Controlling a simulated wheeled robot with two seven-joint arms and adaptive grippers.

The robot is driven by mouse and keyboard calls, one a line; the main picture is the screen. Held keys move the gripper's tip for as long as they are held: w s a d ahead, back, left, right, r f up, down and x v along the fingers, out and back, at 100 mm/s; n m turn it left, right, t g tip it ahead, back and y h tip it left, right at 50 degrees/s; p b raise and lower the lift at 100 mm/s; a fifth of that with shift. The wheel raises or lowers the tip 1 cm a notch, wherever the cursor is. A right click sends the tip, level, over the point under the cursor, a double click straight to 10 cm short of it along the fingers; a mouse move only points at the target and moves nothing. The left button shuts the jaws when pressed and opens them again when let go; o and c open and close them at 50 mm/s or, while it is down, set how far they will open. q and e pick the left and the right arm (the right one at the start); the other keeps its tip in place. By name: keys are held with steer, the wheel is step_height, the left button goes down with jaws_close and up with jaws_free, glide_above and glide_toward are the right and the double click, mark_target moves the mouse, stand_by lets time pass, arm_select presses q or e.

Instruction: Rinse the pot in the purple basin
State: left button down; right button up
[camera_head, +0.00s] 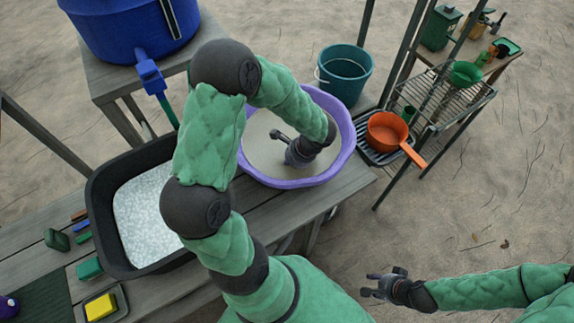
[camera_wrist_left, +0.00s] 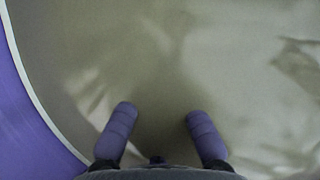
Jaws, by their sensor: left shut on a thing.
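The purple basin (camera_head: 351,128) stands on the wooden bench and holds murky grey-brown water; its wall also shows in the left wrist view (camera_wrist_left: 30,120). My left gripper (camera_head: 280,147) is inside the basin, low over or at the water. In the left wrist view its two fingers (camera_wrist_left: 160,112) stand apart, and what they hold cannot be made out. An orange pot (camera_head: 386,130) with a long handle sits on a dark rack right of the basin, away from both grippers. My right gripper (camera_head: 385,283) is open and empty, low at the right, off the bench.
A black tub (camera_head: 103,207) of whitish granules stands left of the basin. A blue barrel (camera_head: 128,28) with a tap is behind. A teal bucket (camera_head: 343,73) stands behind right. A yellow sponge (camera_head: 100,306) lies front left. The sand at right is mostly clear.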

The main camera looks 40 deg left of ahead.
arm_select(q)
steer(key=shift+w+d, duration=0.25)
steer(key=shift+r, duration=0.1)
step_height(320, 180, up, 16)
steer(key=p, duration=1.3)
steer(key=shift+r+p, duration=0.25)
steer(key=shift+p, duration=0.1)
steer(key=shift+f, duration=0.1)
stand_by(0.6)
